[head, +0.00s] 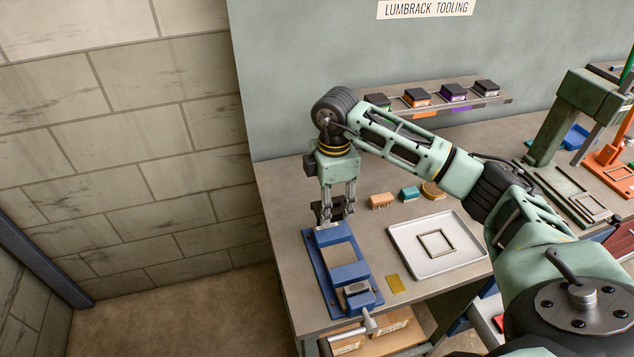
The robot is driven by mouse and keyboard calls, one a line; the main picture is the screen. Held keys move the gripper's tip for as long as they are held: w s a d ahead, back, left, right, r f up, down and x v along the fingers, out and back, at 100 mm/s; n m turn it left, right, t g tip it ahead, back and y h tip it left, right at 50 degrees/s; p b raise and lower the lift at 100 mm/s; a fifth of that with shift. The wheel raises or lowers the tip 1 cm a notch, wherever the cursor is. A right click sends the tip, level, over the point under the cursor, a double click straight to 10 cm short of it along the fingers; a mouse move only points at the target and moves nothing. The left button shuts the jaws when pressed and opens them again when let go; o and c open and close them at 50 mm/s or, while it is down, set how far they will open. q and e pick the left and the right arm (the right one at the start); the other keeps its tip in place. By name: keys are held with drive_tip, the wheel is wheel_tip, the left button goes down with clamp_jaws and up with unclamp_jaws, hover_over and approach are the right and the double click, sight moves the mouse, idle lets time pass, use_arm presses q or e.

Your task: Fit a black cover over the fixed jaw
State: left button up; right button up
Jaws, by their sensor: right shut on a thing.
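A blue vise (307,254) lies near the left end of the bench, with its screw handle (368,322) towards the near edge. Its far block, which looks like the fixed jaw (328,238), stands at the back end. A nearer blue jaw block (349,273) sits across a gap from it. My right gripper (337,207) points down just behind and above the far block, shut on a black cover (323,211). The fingers partly hide the cover. I cannot tell whether the cover touches the jaw. My left gripper is not in view.
A shelf (507,99) behind my arm holds several black-topped coloured pieces. A green press (583,105) stands right.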

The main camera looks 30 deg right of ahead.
drive_tip(key=shift+s, duration=0.15)
drive_tip(key=shift+s+b, duration=0.35)
drive_tip(key=shift+s, duration=0.35)
drive_tip(key=shift+f+b, duration=0.5)
drive_tip(key=shift+f, duration=0.25)
drive_tip(key=f+b, duration=0.1)
drive_tip(key=f, duration=0.1)
drive_tip(key=f+b, duration=0.1)
drive_tip(key=f, duration=0.1)
drive_tip(key=shift+w+b, duration=0.2)
drive_tip(key=shift+b, duration=0.1)
drive_tip(key=shift+f, duration=0.15)
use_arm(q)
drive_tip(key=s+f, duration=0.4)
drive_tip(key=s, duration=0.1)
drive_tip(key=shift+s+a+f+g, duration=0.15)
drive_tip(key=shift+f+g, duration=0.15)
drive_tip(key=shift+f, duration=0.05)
